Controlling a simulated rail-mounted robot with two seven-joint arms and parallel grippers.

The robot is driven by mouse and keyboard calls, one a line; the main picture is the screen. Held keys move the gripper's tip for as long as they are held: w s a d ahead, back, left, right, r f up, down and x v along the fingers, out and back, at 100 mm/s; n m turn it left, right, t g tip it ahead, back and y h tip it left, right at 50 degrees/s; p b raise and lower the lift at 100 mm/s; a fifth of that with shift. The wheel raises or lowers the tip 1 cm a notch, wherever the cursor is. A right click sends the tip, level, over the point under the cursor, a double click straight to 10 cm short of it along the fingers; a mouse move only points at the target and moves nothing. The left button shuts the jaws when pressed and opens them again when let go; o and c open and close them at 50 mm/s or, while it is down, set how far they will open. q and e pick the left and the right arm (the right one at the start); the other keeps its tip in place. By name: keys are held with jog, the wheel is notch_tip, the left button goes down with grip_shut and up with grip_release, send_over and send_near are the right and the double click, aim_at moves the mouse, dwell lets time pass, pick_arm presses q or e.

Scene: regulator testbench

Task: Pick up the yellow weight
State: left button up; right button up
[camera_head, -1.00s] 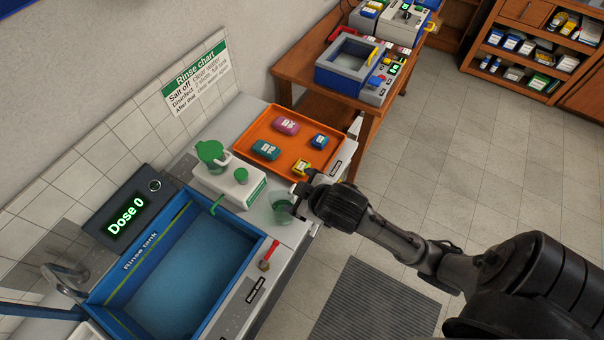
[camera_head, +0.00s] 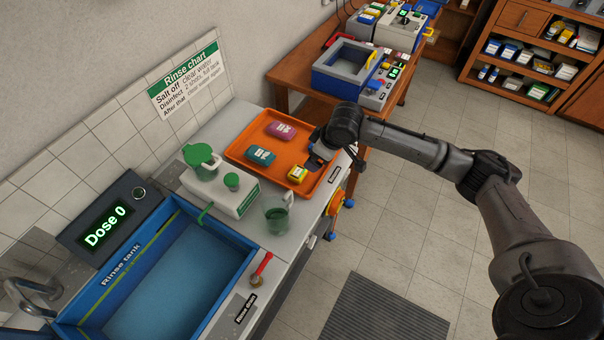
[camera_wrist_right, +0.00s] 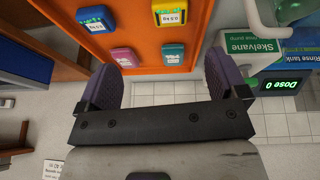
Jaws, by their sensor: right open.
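The yellow weight (camera_head: 297,174) lies on the orange tray (camera_head: 240,152), near its front edge. In the right wrist view the yellow weight (camera_wrist_right: 169,13) is at the top edge, partly cut off. My right gripper (camera_head: 317,155) is above the tray, just right of the yellow weight in the head view. In the wrist view the right gripper (camera_wrist_right: 160,64) has its fingers wide apart, with nothing between them. It is apart from the yellow weight. My left gripper is not in view.
The tray also holds a pink weight (camera_head: 281,130), a teal weight (camera_head: 261,155) and a blue weight (camera_wrist_right: 95,18), which my gripper mostly hides in the head view.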

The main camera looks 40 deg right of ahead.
aim_at(298, 172)
jog(key=shift+m+y, duration=0.3)
jog(key=shift+m, duration=0.1)
jog(key=x, duration=0.9)
jog(key=a+p+x, duration=0.1)
jog(key=x, duration=0.4)
jog(key=shift+w+r, duration=0.25)
jog(key=shift+c, duration=0.3)
jog(key=c, duration=1.2)
jog(key=shift+r, duration=0.1)
jog(key=shift+c, duration=0.3)
